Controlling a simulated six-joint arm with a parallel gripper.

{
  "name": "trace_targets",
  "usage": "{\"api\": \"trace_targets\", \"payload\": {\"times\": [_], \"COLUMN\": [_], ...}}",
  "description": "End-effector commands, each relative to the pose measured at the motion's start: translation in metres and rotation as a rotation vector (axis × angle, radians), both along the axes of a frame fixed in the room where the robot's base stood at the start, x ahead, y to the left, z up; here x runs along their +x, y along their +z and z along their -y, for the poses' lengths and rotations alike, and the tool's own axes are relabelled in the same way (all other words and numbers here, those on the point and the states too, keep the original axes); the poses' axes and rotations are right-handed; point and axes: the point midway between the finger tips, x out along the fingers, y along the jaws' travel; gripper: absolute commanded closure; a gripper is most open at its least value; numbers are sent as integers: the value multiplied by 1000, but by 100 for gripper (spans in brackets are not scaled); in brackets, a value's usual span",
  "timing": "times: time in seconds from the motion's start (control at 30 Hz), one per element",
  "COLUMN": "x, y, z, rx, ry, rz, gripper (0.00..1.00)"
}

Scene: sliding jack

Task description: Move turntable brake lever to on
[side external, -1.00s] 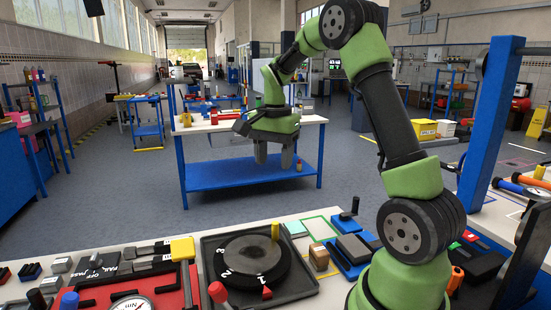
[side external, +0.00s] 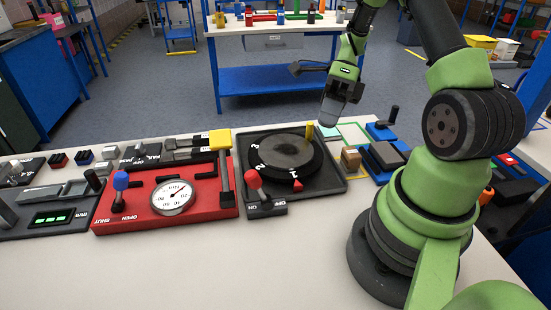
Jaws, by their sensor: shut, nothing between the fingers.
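The turntable brake lever (side external: 253,179) has a red ball knob on a short stem. It stands at the front left corner of the turntable, on a small dark base (side external: 266,207) marked OFF and ON. Its stem leans slightly to the left and back. The turntable (side external: 285,158) is a dark round disc with white numbers, in a black square tray, with a yellow peg (side external: 310,132) at its back right edge. My gripper (side external: 330,118) is shut and empty, pointing down just behind and right of the yellow peg, clear of the lever.
Left of the turntable is a red panel (side external: 140,221) with a dial, a blue-knobbed lever (side external: 121,182) and a tall yellow-topped handle (side external: 220,142). A wooden block (side external: 350,158) and blue-based fixtures stand to the right. The front of the table is clear.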

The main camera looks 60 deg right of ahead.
Motion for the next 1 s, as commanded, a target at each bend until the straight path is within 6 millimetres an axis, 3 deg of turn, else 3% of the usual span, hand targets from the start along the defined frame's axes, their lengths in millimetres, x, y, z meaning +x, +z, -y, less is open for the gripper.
{"api": "trace_targets", "payload": {"times": [0.1, 0.23, 0.47, 0.8, 1.0], "x": [-8, -7, -4, 4, 27], "y": [-9, -10, -16, -37, -47], "z": [-18, -25, -52, -121, -136], "rx": [253, 384, 398, 393, 389], "ry": [-309, -455, -466, -461, -462], "rz": [-260, -398, -419, -418, -411], "gripper": [100, 100, 100, 100, 100]}}
